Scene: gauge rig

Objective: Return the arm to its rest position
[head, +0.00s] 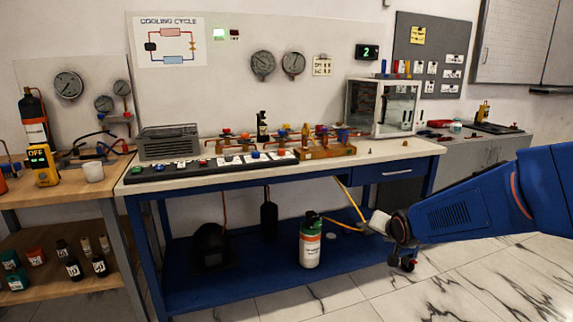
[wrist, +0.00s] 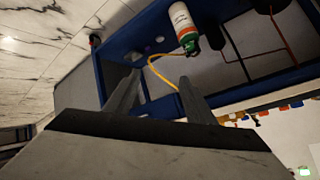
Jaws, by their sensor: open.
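My blue arm reaches in from the right side of the head view, in front of the workbench's right end. My gripper (head: 376,222) is at its left end, above the floor and near the bench's lower shelf. In the wrist view my gripper (wrist: 160,82) shows two fingers spread apart with nothing between them. Part of the gripper is hidden behind its own wrist in the head view.
The blue-framed workbench (head: 365,155) carries a valve manifold (head: 326,152) and a clear case (head: 383,106). A white and green gas bottle (head: 310,243) with a yellow hose (head: 348,198) stands on the lower shelf (head: 250,280). The marble floor (head: 470,280) at right is clear.

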